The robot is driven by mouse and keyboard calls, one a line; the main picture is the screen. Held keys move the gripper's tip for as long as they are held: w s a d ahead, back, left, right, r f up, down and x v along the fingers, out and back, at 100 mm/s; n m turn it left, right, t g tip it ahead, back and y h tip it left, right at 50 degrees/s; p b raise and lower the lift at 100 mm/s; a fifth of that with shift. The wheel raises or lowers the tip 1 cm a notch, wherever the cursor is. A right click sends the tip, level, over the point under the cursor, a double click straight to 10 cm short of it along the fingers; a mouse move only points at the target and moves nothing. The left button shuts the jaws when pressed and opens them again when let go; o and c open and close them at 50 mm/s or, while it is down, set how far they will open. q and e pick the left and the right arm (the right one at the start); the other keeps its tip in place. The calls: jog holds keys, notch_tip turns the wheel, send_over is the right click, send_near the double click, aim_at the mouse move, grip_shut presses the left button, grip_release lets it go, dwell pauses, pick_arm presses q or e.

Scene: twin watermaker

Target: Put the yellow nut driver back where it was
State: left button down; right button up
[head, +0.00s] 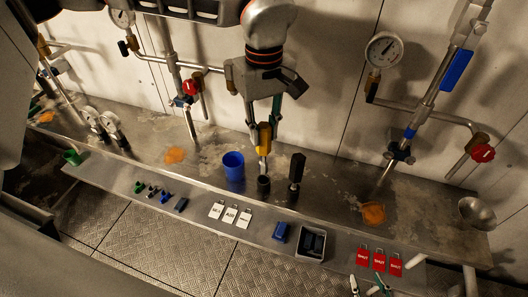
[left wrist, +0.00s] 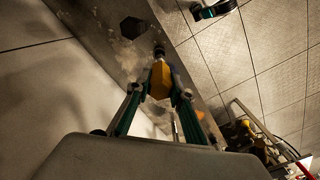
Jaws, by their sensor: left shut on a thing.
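My left gripper (head: 264,122) is shut on the yellow nut driver (head: 264,138), which hangs upright with its metal shaft down. The nut driver's yellow handle also shows between the fingers in the left wrist view (left wrist: 160,80). The shaft's lower end is right at a small dark round holder (head: 263,184) on the bench; I cannot tell whether the tip is inside it or just above or behind it. My right gripper (head: 368,287) is at the bottom edge, its fingertips apart and nothing seen between them.
A blue cup (head: 233,166) stands left of the holder and a black-handled tool (head: 296,168) stands upright to its right. White tags (head: 230,214), a blue block (head: 280,232), a dark tray (head: 311,244) and red tags (head: 379,260) lie along the front ledge. Pipes and gauges stand behind.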

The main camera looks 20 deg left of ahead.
aim_at(264, 149)
pick_arm(q)
notch_tip(264, 149, down, 7)
jog(key=shift+f, duration=0.15)
jog(key=c, duration=1.8)
grip_release()
jog(key=shift+w+r, duration=0.1)
jog(key=shift+r, duration=0.45)
notch_tip(264, 149, up, 11)
